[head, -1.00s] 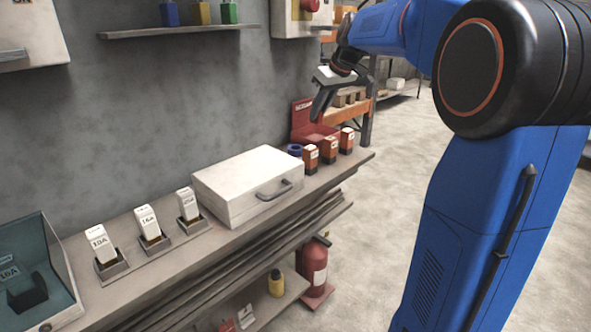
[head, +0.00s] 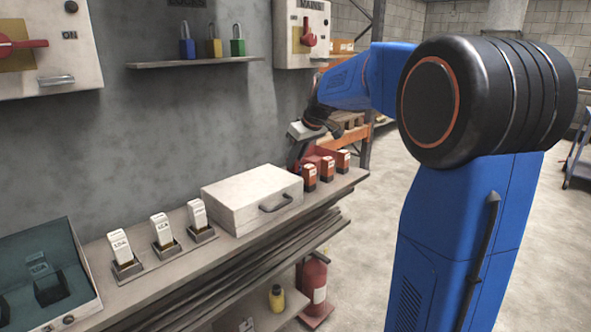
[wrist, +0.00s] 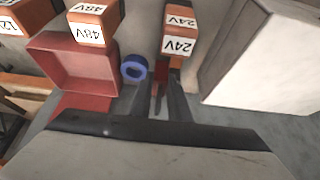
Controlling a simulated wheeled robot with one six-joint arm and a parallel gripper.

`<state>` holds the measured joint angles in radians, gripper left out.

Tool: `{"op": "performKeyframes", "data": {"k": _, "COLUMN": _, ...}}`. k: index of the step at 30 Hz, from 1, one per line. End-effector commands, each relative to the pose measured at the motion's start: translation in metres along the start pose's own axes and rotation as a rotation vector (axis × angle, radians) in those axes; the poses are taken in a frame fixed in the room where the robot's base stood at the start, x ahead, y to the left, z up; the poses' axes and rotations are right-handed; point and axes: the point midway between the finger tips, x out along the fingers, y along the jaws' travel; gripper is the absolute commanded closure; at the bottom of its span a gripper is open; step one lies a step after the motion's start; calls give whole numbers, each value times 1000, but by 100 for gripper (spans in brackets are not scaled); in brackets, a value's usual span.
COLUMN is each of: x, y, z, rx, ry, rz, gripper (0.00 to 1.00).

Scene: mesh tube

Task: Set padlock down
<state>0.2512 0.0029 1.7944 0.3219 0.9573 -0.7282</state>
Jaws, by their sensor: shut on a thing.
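My gripper (head: 297,160) reaches down over the far end of the workbench, just behind the white case. In the wrist view its two dark fingers (wrist: 159,92) are shut on a small red thing (wrist: 160,88), which looks like a red padlock. Only a narrow part of it shows between the fingers; in the head view it is hidden. I cannot tell whether it touches the bench. On the wall shelf (head: 195,62) hang or stand a blue padlock (head: 187,46), a yellow padlock (head: 214,46) and a green padlock (head: 237,46).
A white case (head: 250,193) lies left of my gripper in the head view. A blue ring (wrist: 134,68) and an open red box (wrist: 72,68) are close to the fingers. Orange-and-white blocks (wrist: 180,38) stand near. Grey holders with white fuses (head: 162,230) line the bench.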

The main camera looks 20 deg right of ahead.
Motion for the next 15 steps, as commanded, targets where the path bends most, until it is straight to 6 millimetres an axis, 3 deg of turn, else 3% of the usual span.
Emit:
{"op": "performKeyframes", "data": {"k": 7, "x": 26, "y": 0, "z": 14, "rx": 2, "ry": -1, "rz": -1, "gripper": 100}}
{"op": "performKeyframes", "data": {"k": 15, "x": 29, "y": 0, "z": 15, "rx": 0, "ry": 0, "rz": 0, "gripper": 100}}
